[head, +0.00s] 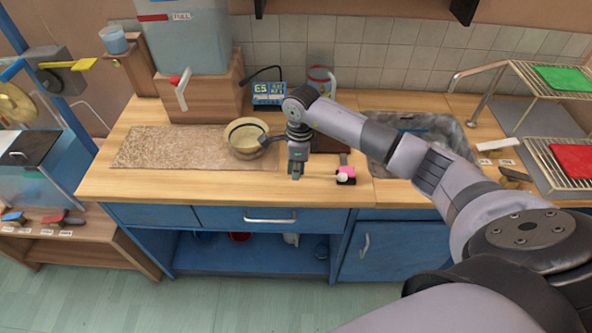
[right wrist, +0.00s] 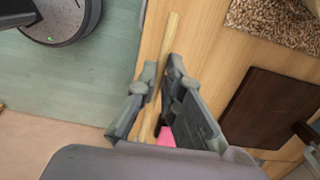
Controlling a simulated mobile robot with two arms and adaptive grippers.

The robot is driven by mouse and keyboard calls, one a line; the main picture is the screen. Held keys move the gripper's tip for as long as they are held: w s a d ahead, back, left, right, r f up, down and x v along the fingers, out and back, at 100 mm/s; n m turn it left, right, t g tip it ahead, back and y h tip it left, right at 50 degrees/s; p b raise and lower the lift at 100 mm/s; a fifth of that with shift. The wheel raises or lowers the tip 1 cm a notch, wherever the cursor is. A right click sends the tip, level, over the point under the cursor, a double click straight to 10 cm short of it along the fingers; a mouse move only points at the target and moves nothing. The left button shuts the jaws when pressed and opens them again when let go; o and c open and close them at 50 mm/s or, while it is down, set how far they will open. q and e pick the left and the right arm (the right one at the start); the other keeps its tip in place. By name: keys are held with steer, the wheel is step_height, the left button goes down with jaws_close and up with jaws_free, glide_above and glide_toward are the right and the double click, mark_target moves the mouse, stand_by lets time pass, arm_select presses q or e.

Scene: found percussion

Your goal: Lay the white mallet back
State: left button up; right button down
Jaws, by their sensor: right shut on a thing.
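The mallet shows as a pale wooden stick (right wrist: 166,50) between the fingers of my right gripper (right wrist: 163,95). In the head view the right gripper (head: 296,174) points down close over the counter's front, shut on the stick. A small white ball (head: 342,177), apparently the mallet's head, is to its right, in front of a pink block (head: 347,170) with dark parts. Pink (right wrist: 167,137) also shows beyond the fingers in the wrist view. I cannot tell whether the stick touches the counter. My left gripper is not in view.
A bowl (head: 247,139) stands behind the gripper at the edge of a grainy mat (head: 165,148). A dark board (right wrist: 262,108) lies on the wooden counter (head: 225,184). A sink (head: 425,130) and wire racks (head: 550,155) are to the right.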

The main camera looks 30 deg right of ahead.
mark_target(295, 193)
steer(key=shift+f+b, duration=2.7)
steer(key=shift+f, duration=0.45)
steer(key=shift+f+b, duration=0.3)
steer(key=shift+b, duration=0.1)
steer(key=c, duration=1.6)
jaws_free()
steer(key=shift+c, duration=0.2)
